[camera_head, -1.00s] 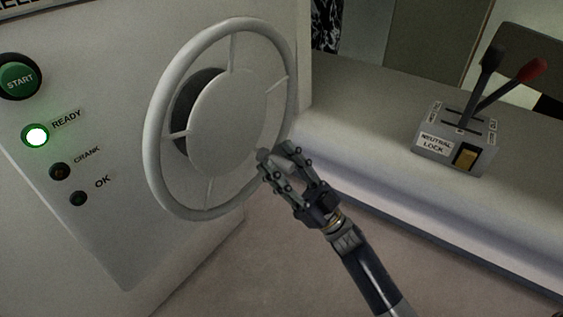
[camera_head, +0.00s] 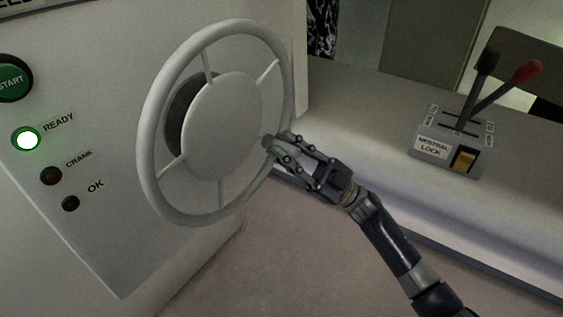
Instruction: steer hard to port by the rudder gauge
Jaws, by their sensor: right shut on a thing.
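The pale steering wheel (camera_head: 158,82) stands on the front of a light console, with a round hub (camera_head: 220,125) and thin spokes. My right gripper (camera_head: 272,144) is shut on the wheel's rim at its right side, a little below mid-height. The fingers cover that part of the rim, so the exact contact is partly hidden. The right arm comes in from the lower right. No rudder gauge shows in this view. My left gripper is not in view.
On the console's left are a green START button (camera_head: 12,82), a lit READY lamp (camera_head: 26,139), and dark CRANK (camera_head: 51,175) and OK (camera_head: 70,203) lamps. A lever box (camera_head: 432,147) with black and red levers sits on the ledge (camera_head: 350,110) at right.

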